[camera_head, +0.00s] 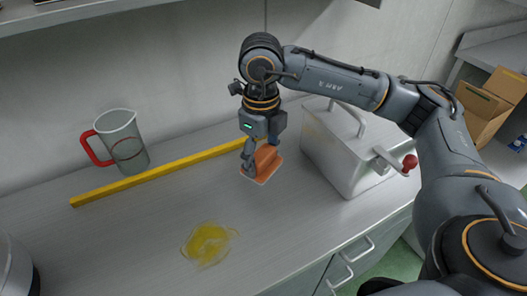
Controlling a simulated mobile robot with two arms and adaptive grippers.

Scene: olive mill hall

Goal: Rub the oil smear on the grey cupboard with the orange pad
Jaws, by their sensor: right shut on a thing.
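The orange pad (266,165) is in my right gripper (259,157), which is shut on it. The pad is at or just above the grey cupboard's top (140,225); I cannot tell whether it touches. The yellow oil smear (208,243) lies on the cupboard top, to the lower left of the pad and apart from it. My left gripper is not in view.
A yellow bar (150,175) lies along the back of the top, behind the smear. A clear jug with a red handle (123,143) stands at the back left. A grey lidded box with a red-knobbed lever (345,150) stands right of my gripper. Cardboard boxes (490,105) are far right.

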